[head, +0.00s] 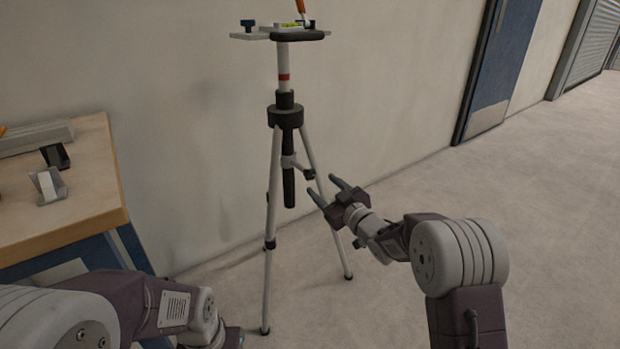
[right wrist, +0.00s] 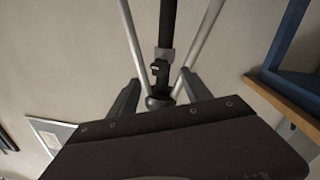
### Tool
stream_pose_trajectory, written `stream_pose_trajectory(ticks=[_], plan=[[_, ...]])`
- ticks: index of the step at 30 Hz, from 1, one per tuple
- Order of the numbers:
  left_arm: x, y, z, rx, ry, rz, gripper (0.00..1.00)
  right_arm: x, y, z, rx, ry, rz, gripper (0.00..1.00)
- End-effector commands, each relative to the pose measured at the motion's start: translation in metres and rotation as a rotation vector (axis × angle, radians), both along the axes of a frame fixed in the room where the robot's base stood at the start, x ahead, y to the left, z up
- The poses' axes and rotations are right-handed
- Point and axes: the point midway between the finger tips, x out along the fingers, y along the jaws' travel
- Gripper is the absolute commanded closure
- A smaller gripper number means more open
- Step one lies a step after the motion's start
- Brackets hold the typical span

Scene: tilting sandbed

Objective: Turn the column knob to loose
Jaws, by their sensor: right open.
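A tripod (head: 285,118) with pale legs and a dark collar stands by the wall. Below the collar, a small grey arm with a dark end piece (head: 308,173) sticks out to the right; I cannot tell for sure whether this is the column knob. In the right wrist view a dark fitting (right wrist: 159,73) on the column shows between the fingers. My right gripper (head: 321,185) is open and empty, just right of and below the end piece, with its fingers pointing to the tripod. My left arm shows at the lower left, but its fingers do not.
A flat plate (head: 250,36) with a dark blue knob (head: 248,25) and a green level (head: 289,26) tops the tripod. A wooden table (head: 85,222) stands at the left. The floor (head: 400,190) on the right is clear.

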Motion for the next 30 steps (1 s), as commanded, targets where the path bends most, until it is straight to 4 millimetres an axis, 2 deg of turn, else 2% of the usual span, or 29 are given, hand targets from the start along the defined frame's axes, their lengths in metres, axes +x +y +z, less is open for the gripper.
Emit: stream_pose_trajectory(ticks=[1,3,10,11,12,17,24,26,30], plan=[[0.000,0.000,0.019,0.000,0.000,0.000,0.64,0.007,0.005,0.009,-0.002,0.003,0.003,0.43],[0.000,0.000,0.036,0.000,0.000,0.000,0.64,0.019,0.012,0.011,0.000,0.004,0.002,0.43],[0.000,0.000,0.076,0.000,0.000,0.000,0.64,0.051,0.031,0.008,-0.001,0.002,0.003,0.43],[0.000,0.000,0.061,0.000,-0.001,0.000,0.64,0.055,0.033,-0.002,-0.002,-0.001,0.002,0.43],[0.000,0.000,0.056,0.000,-0.001,0.000,0.64,0.059,0.035,-0.003,-0.001,-0.003,0.003,0.43],[0.000,0.000,0.053,0.000,0.001,0.000,0.64,0.068,0.040,-0.001,-0.001,0.000,0.001,0.43],[0.000,0.000,0.054,0.000,0.000,0.000,0.64,0.069,0.041,0.001,0.000,0.000,0.001,0.43],[0.000,0.000,0.054,0.000,0.000,0.000,0.64,0.069,0.041,0.001,0.000,0.000,0.001,0.57],[0.000,0.000,0.054,0.000,0.000,0.000,0.64,0.069,0.040,0.001,0.000,0.000,0.001,0.96]])
